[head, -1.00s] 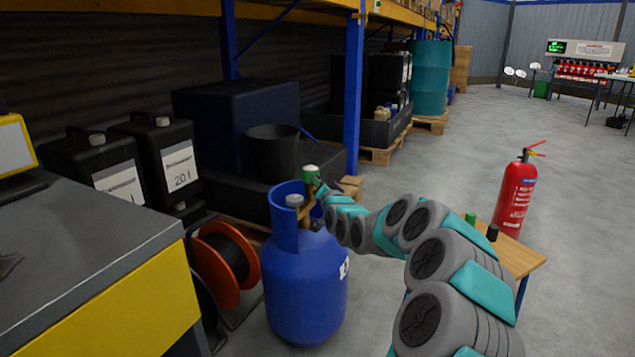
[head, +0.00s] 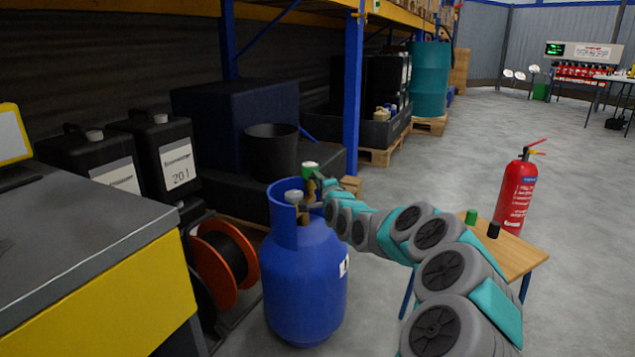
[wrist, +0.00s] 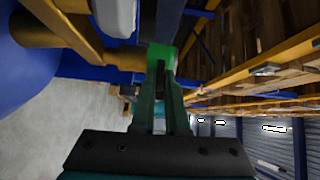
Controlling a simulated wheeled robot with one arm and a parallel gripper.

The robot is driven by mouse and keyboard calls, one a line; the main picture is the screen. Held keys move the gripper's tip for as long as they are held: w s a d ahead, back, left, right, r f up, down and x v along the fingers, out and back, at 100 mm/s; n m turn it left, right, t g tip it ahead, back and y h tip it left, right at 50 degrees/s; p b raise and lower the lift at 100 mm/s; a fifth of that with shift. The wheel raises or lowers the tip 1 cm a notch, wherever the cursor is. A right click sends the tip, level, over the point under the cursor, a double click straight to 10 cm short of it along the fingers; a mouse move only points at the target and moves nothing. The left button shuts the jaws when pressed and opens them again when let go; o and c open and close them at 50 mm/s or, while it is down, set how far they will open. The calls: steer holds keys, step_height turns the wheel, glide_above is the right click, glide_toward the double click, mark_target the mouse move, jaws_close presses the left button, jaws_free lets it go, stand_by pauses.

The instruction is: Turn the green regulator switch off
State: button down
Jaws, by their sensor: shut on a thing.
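The blue gas bottle (head: 303,285) stands on the floor with a blue collar around its grey-capped valve (head: 294,197). The green regulator switch (head: 310,168) shows at the top right of the collar, with a pale top. My gripper (head: 317,182) reaches it from the right. In the wrist view my gripper's two fingers (wrist: 161,75) are closed on the green switch (wrist: 161,52), at the end of a brass-coloured fitting (wrist: 122,60). The fingers hide part of the switch, and I cannot read its setting.
A grey-topped bench with a yellow side (head: 120,300) stands at the left. A cable reel (head: 222,262) and black canisters (head: 165,160) are left of the bottle. A small wooden table (head: 515,258) and a red extinguisher (head: 517,195) stand at the right. Open floor lies beyond.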

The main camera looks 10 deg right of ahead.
steer(key=shift+m, duration=0.3)
steer(key=c, duration=0.9)
jaws_free()
steer(key=shift+s, duration=0.1)
steer(key=shift+s+d, duration=0.2)
steer(key=shift+s, duration=1.05)
steer(key=shift+s+d, duration=0.15)
steer(key=shift+s, duration=1.1)
steer(key=shift+s+d, duration=0.2)
steer(key=shift+s, duration=1.05)
